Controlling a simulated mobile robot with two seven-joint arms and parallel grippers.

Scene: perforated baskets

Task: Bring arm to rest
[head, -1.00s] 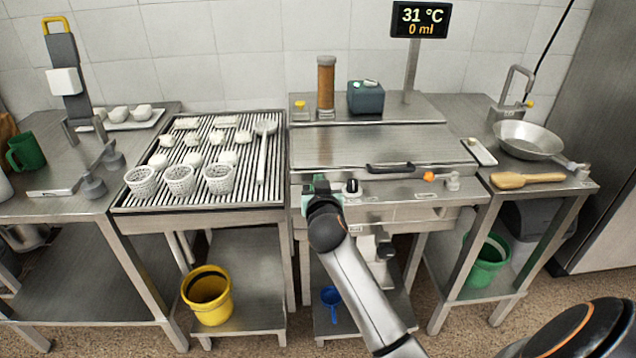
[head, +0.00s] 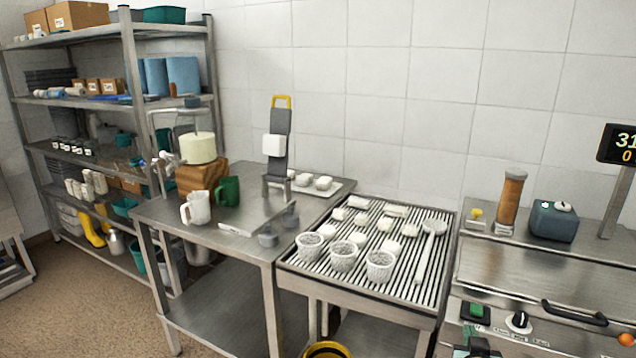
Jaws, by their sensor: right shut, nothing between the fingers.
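My right gripper (head: 476,345) shows as a dark shape at the bottom edge, in front of the vat's front panel. It is shut with nothing between its fingers, and just below a green switch (head: 476,311). Most of my right arm is out of the frame. My left gripper is not in view. Three white perforated baskets (head: 343,256) stand in a row at the front of the ribbed drain table (head: 440,290). Several small white pieces and a white slotted ladle (head: 428,250) lie behind and beside them.
A steel side table (head: 160,212) holds a white jug (head: 196,207), a green mug (head: 228,191) and a tall grey stand (head: 277,150). Loaded shelves (head: 130,100) stand at the left. A black knob (head: 519,321) and a bar handle (head: 574,313) are right of my gripper.

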